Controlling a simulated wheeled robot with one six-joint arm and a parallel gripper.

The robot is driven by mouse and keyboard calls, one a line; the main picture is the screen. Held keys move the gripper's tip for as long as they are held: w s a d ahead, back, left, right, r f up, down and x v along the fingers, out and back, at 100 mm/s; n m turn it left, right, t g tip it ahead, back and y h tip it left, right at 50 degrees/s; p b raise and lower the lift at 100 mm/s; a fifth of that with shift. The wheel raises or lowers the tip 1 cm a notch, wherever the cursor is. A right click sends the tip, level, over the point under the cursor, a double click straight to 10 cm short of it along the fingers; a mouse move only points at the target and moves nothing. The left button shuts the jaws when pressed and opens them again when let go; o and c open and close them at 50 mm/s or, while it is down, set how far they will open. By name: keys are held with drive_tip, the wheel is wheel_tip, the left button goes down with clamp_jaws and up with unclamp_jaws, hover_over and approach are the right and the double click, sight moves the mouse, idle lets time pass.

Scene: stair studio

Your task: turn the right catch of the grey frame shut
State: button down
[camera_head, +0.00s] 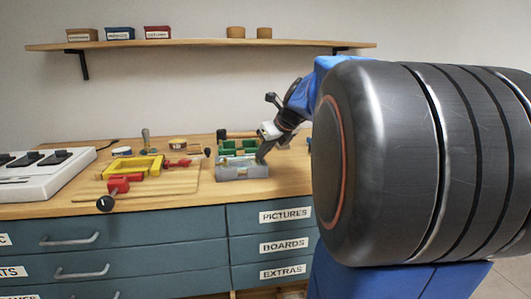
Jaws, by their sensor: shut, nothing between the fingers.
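The grey frame (238,173) lies on the wooden worktop, near its front edge and just right of the wooden board. My gripper (261,158) points down at the right end of the grey frame, with its fingers shut and empty. I cannot tell whether the fingertips touch the frame. The right catch is too small and too covered by my gripper to make out, so its position does not show.
A yellow frame (128,170) with red clamps lies on the board to the left. Green blocks (228,147) stand just behind the grey frame. A white switch box (42,172) is at the far left. A shelf (200,43) hangs above. My arm hides the right side.

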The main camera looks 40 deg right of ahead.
drive_tip(key=shift+w+a, duration=0.75)
drive_tip(key=shift+w, duration=0.05)
drive_tip(key=shift+d, duration=0.1)
drive_tip(key=shift+w+d, duration=0.25)
drive_tip(key=shift+d, duration=0.4)
